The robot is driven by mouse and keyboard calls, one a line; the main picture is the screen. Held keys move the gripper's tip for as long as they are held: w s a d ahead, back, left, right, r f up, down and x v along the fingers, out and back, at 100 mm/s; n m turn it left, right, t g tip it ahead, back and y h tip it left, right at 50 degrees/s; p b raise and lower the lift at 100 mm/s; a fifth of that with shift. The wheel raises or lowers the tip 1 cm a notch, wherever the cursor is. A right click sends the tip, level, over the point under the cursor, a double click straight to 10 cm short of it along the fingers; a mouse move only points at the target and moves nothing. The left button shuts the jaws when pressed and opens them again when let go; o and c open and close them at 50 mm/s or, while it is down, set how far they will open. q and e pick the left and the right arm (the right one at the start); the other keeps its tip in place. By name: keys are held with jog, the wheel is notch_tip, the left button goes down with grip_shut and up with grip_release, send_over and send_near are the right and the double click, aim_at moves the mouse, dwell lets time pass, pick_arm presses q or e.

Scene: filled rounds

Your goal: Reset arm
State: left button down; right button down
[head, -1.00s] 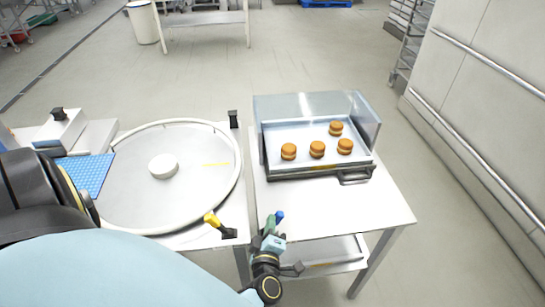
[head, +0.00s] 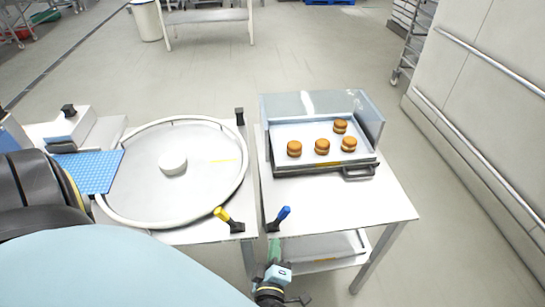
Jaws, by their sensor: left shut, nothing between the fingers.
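My left gripper (head: 274,250) is low in the middle of the head view, at the front edge of the right-hand table. Its green fingertips are together, with nothing seen between them. It is apart from the tray and the turntable. My light blue left arm fills the lower left of the view and hides part of the floor and table front. My right gripper is not in view. Several brown filled rounds (head: 322,146) sit in a metal tray (head: 290,130) on the right-hand table.
A blue-handled lever (head: 284,213) and a yellow-handled lever (head: 221,213) stand near the tables' front edges.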

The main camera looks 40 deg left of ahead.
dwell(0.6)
pick_arm(q)
jog(key=s+d+f+m+g+h+b, duration=0.1)
jog(key=s+d+f+m+h+b, duration=0.3)
jog(key=f, duration=0.5)
jog(key=s+d+f+m+g+h+b, duration=0.1)
jog(key=f+m+h, duration=0.3)
jog(key=f, duration=0.5)
jog(key=s+d+f+m+g+h+b, duration=0.2)
jog(key=s+d+f+m+b, duration=0.1)
jog(key=f+m, duration=0.4)
jog(key=s+a+f+m+g+b, duration=0.2)
jog(key=s+a+f+m+g, duration=0.1)
jog(key=s+f, duration=0.6)
jog(key=s+a+f+m+g+b, duration=0.3)
jog(key=s+f, duration=0.6)
jog(key=s, duration=0.3)
jog(key=a+m+g, duration=0.1)
jog(key=a+g, duration=0.1)
jog(key=shift+a+f+g, duration=0.15)
jog(key=shift+f+g, duration=0.1)
jog(key=shift+g, duration=0.15)
